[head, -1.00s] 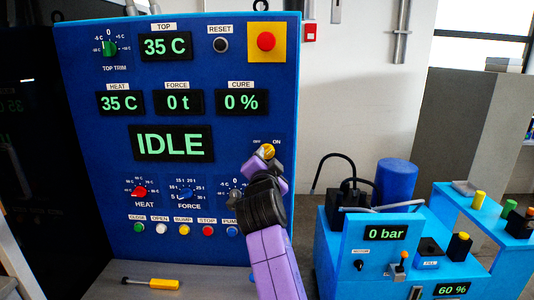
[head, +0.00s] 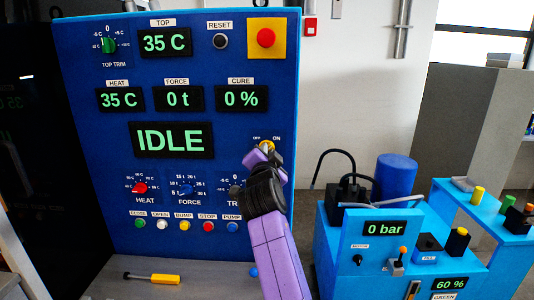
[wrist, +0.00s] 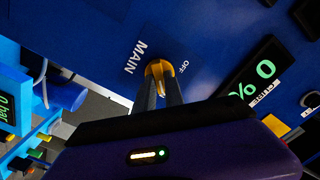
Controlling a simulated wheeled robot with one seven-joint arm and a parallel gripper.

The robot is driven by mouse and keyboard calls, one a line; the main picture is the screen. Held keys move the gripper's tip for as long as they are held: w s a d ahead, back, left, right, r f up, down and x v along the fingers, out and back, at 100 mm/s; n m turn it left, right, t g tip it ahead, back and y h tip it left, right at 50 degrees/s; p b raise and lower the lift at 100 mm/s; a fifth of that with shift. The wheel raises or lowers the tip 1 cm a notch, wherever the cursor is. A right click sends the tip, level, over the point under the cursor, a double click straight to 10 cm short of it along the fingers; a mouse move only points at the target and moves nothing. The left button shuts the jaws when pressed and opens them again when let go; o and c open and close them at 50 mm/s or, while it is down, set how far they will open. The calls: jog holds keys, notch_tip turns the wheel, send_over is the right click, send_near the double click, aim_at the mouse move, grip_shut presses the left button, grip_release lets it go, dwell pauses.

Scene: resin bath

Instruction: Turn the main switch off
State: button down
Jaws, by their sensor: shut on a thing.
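The main switch (wrist: 158,70) is a yellow knob on the right side of the blue panel (head: 110,65). The wrist view shows the word MAIN on one side of it and OFF on the other. In the head view the knob (head: 266,146) sits below the OFF and ON labels, partly hidden by my gripper. My gripper (wrist: 158,88) is shut on the knob, with a dark finger on each side of it. The gripper also shows in the head view (head: 265,150). Which way the knob points is hard to tell.
The panel carries a red emergency button (head: 266,38), an IDLE display (head: 172,139), several dials and a row of coloured buttons. A yellow-handled screwdriver (head: 165,279) lies on the grey ledge below. A blue pump unit (head: 345,265) stands at right.

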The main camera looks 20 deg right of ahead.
jog(key=shift+n, duration=0.3)
jog(key=shift+a+n+b, duration=0.15)
jog(key=shift+n, duration=4.15)
jog(key=shift+a+n+b, duration=0.1)
jog(key=shift+n+b, duration=0.05)
jog(key=shift+n, duration=4.15)
jog(key=shift+f, duration=0.1)
jog(key=c, duration=1.4)
grip_release()
jog(key=shift+c, duration=0.2)
